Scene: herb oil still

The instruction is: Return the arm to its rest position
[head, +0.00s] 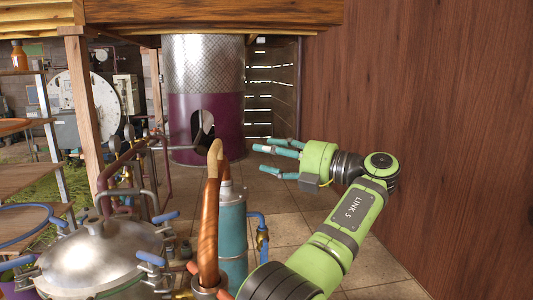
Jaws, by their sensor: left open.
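My left gripper (268,159) shows at the middle of the head view. Its teal fingers are spread open, point left and have nothing between them. My green arm, marked LINK 5, reaches up to it from the bottom edge. The gripper appears in front of the tiled floor, right of the purple and metal furnace-like drum (205,115), and apart from it. My right gripper is not in view.
The steel still lid (95,250) with blue-handled clamps is at lower left. A copper pipe (209,215) and a teal cylinder (232,225) stand close left of my arm. A wooden wall (430,110) bounds the right. Tiled floor (285,215) is clear between.

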